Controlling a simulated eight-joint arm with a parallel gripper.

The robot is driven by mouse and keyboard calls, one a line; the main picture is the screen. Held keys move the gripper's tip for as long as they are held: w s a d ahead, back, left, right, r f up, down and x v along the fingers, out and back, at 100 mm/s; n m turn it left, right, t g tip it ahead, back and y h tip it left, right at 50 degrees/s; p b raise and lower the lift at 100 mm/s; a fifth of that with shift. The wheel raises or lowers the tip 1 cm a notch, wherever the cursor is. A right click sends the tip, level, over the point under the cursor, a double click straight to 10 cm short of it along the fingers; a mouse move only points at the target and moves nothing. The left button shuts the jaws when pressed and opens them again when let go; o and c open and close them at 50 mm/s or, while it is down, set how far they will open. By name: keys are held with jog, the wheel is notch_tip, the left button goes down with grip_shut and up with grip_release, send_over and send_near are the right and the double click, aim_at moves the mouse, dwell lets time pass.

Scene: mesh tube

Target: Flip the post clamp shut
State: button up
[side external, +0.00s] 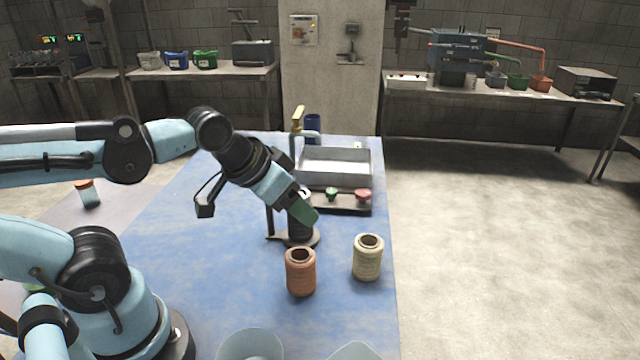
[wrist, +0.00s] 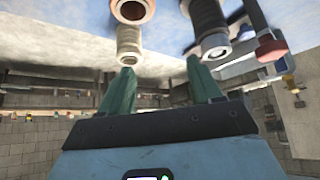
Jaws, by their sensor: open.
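A dark stand (side external: 293,239) with a round base and a thin upright post (side external: 269,220) stands on the blue table. My gripper (side external: 303,212) comes down from the upper left, with its green fingertips in front of the stand's top. The clamp cannot be made out in the side view; my gripper covers that area. In the wrist view my gripper (wrist: 160,64) has its two green fingers apart with nothing between them. A grey ribbed cylinder (wrist: 209,27) appears above the right finger there. I cannot tell whether any finger touches the stand.
An orange spool (side external: 300,272) and a cream spool (side external: 367,257) stand in front of the stand. Behind are a dark base with a green knob (side external: 331,194) and a red knob (side external: 362,195), and a grey basin (side external: 335,167). The table's left middle is clear.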

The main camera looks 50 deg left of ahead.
jog(key=r, duration=1)
jog(key=shift+a, duration=0.25)
grip_shut()
jog(key=s+a+n, duration=0.3)
jog(key=a+n, duration=0.1)
jog(key=a, duration=0.7)
jog(key=s+a+n, duration=0.3)
jog(key=a+n, duration=0.1)
jog(key=a, duration=0.6)
jog(key=shift+h, duration=0.4)
jog(key=shift+w+a+f, duration=0.1)
jog(key=shift+a+f, duration=0.05)
jog(key=shift+f, duration=1.2)
jog(key=shift+w+a+f, duration=0.1)
jog(key=shift+a+f, duration=0.05)
jog(key=shift+f, duration=1.2)
